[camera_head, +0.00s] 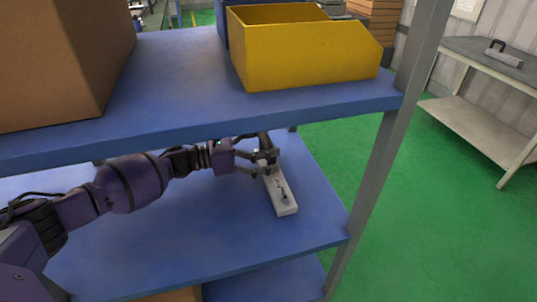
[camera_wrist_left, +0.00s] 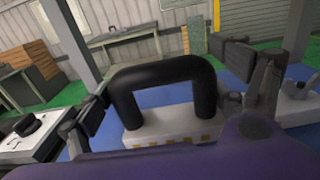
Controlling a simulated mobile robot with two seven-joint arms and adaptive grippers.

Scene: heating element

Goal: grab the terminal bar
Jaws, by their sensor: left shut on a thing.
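The terminal bar (camera_head: 289,209) is a long pale block on the blue middle shelf. In the wrist view, a black arched handle (camera_wrist_left: 163,72) rises from a pale base (camera_wrist_left: 170,130) with small yellow patches. My left gripper (camera_head: 263,166) is at the far end of the bar and shut on it. In the wrist view the left gripper (camera_wrist_left: 165,88) has one finger on each side of the handle. The exact contact is hard to see. My right gripper is in neither view.
The upper blue shelf (camera_head: 180,135) runs above my left arm, carrying a brown box (camera_head: 60,60) and a yellow bin (camera_head: 310,55). A grey post (camera_head: 385,150) stands at right. A workbench (camera_head: 500,65) holds another handled object (camera_head: 503,52). The middle shelf (camera_head: 190,245) is clear in front.

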